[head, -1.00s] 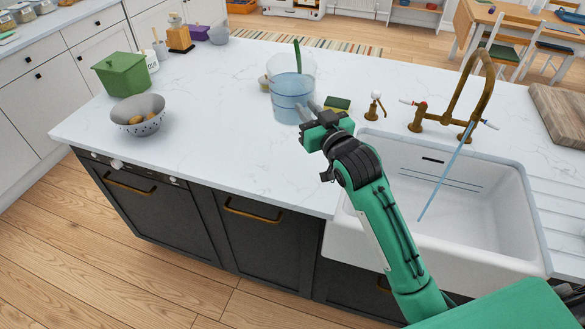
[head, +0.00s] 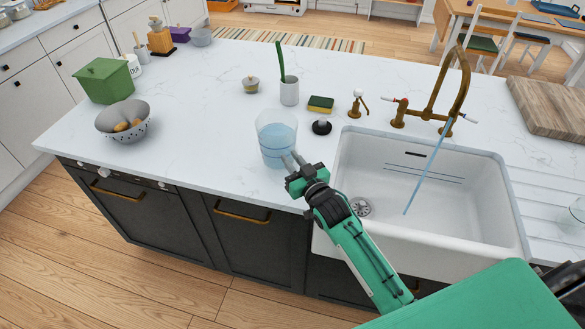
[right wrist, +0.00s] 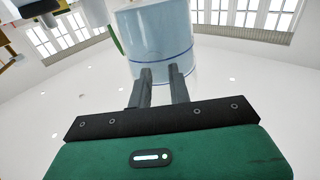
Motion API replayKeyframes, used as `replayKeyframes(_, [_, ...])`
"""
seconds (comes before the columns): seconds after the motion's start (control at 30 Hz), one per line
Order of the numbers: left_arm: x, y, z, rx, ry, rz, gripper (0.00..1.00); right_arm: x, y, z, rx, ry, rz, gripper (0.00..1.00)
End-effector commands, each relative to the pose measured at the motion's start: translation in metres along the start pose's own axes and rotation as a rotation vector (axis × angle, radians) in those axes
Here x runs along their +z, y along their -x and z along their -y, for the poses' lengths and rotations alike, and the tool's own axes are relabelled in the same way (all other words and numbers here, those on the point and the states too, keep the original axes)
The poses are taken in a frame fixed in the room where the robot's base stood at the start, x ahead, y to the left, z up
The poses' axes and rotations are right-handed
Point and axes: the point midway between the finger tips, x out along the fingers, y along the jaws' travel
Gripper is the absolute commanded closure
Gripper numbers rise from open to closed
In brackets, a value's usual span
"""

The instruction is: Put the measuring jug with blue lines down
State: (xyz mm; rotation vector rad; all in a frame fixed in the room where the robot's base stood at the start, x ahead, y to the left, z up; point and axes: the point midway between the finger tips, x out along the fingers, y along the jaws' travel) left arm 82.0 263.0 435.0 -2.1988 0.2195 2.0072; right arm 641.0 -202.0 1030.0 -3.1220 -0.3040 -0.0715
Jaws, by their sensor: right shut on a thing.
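The clear measuring jug with blue lines (head: 275,135), holding bluish liquid, is upright over the white countertop, left of the sink. Its base is at or very near the counter; I cannot tell whether it touches. My right gripper (head: 293,160) is shut on the jug from its near right side. In the right wrist view the fingertips (right wrist: 161,72) meet the jug (right wrist: 160,35) near a blue line. My left gripper is not in view.
The white sink (head: 475,152) is to the right, under a brass tap (head: 447,95) with a stream of water. Behind are a grey cup (head: 289,93), a small lidded pot (head: 250,86), a sponge (head: 320,104) and a black stopper (head: 321,127). A colander (head: 122,120) stands left; the counter between is clear.

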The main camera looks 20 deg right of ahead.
Motion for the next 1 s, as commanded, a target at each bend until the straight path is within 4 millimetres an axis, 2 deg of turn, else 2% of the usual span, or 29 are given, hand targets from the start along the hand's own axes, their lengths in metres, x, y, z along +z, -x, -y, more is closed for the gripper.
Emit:
replayKeyframes(0.3, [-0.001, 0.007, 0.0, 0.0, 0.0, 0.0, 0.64, 0.031, 0.001, 0.0, 0.0, 0.0, -0.004, 1.0])
replayKeyframes(0.57, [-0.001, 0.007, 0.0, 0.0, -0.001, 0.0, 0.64, 0.035, 0.001, 0.0, -0.001, 0.0, -0.006, 1.0])
replayKeyframes(0.6, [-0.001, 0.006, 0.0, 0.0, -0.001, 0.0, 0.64, 0.039, 0.002, 0.0, 0.0, 0.0, 0.002, 0.75])
replayKeyframes(0.7, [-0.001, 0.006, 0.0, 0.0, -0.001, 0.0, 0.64, 0.039, 0.002, 0.0, 0.0, 0.0, 0.002, 0.59])
replayKeyframes(1.0, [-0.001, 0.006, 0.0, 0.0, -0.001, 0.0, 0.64, 0.039, 0.004, 0.0, 0.0, 0.0, 0.002, 0.59])
